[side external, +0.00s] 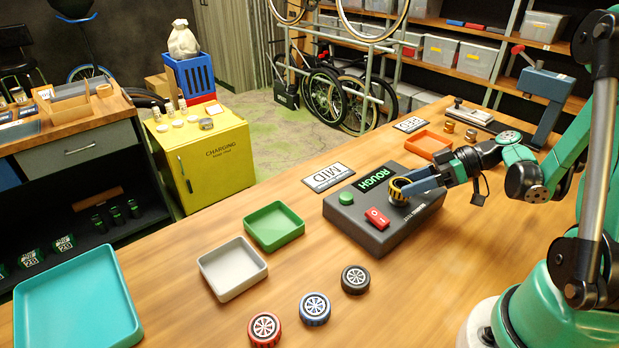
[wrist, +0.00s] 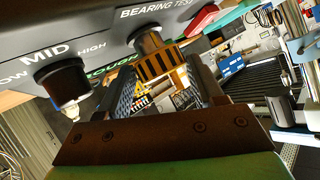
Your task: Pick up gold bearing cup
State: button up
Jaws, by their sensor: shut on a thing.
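The gold bearing cup (side external: 401,189), with dark vertical stripes, is at the right end of the dark tester box (side external: 372,228). In the wrist view the striped cup (wrist: 160,64) is between my two fingers, directly below a dark round post on the tester's face. I cannot tell whether the cup still touches the post. My gripper (side external: 408,187) reaches in from the right and is shut on the cup; its fingers also show in the wrist view (wrist: 165,80). The near finger hides part of the cup in the side view.
The tester has a red switch (side external: 377,218) and a green button (side external: 346,198). A green tray (side external: 274,238), a grey tray (side external: 262,275) and an orange tray (side external: 450,151) stand on the bench. Three small wheels, including a red one (side external: 264,330), lie in front.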

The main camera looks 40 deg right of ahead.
notch_tip(320, 180, up, 20)
dwell(0.8)
jog(key=w+a+f+m+t+h, duration=0.4)
jog(key=w+a+f+m+h, duration=0.35)
jog(key=f+m, duration=0.2)
jog(key=w+a+r+n+g+y, duration=0.1)
jog(key=a+r+n+g+y, duration=0.1)
jog(key=a+n+g+y, duration=0.6)
jog(key=w+a+r+n+g+y, duration=0.2)
jog(key=a+n+g+y, duration=0.15)
jog(key=a+n, duration=0.8)
jog(key=f, duration=0.6)
jog(key=a+f+m, duration=0.1)
jog(key=f, duration=0.5)
jog(key=f+m, duration=0.1)
jog(key=f, duration=0.5)
jog(key=shift+s+a+f+h, duration=0.1)
jog(key=shift+a+f+h, duration=0.2)
jog(key=shift+a+f, duration=0.05)
